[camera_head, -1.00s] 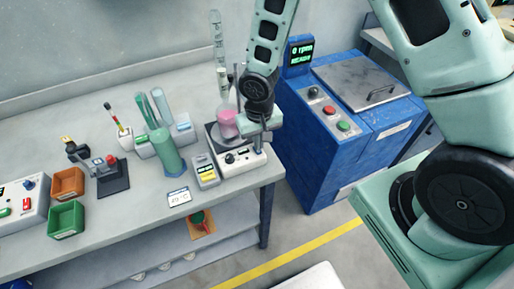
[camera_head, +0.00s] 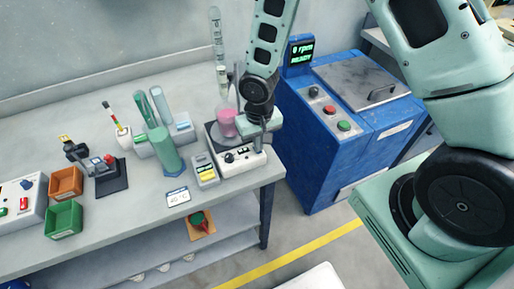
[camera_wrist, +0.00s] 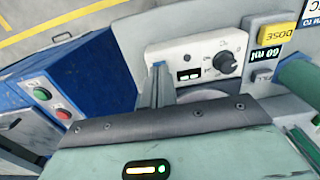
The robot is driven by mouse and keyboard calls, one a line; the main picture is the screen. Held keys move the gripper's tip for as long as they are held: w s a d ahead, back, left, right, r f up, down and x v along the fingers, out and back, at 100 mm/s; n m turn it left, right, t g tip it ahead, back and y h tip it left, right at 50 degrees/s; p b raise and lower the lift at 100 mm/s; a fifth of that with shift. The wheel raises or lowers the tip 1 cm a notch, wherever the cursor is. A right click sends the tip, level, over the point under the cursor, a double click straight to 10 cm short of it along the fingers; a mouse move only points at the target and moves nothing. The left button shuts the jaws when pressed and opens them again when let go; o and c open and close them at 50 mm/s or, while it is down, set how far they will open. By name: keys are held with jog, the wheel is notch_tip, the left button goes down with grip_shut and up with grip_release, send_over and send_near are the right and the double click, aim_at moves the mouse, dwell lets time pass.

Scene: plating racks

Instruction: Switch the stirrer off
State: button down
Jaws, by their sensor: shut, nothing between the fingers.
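The stirrer (camera_head: 222,168) is a white box near the right end of the bench, with a flask of pink liquid (camera_head: 228,128) on top. In the wrist view its front panel (camera_wrist: 165,52) shows a black dial (camera_wrist: 228,63) and a small dark element with two pale lit patches (camera_wrist: 188,75), which looks like a switch. My gripper (camera_wrist: 160,72) is shut and empty, its fingertips at the panel just beside that element. I cannot tell whether they touch. In the head view my gripper's hand (camera_head: 260,123) hides part of the stirrer's right side.
A meter with a yellow DOSE label (camera_wrist: 278,36) stands beside the stirrer. A green cylinder (camera_head: 166,155) and a tube rack (camera_head: 183,136) stand to the left. A blue machine (camera_head: 310,160) with red and green buttons stands right of the bench, across a narrow gap.

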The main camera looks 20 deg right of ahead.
jog(key=shift+f+b, duration=0.35)
jog(key=shift+f, duration=0.05)
jog(key=shift+r, duration=0.2)
jog(key=shift+r+p, duration=2.8)
jog(key=shift+r, duration=0.6)
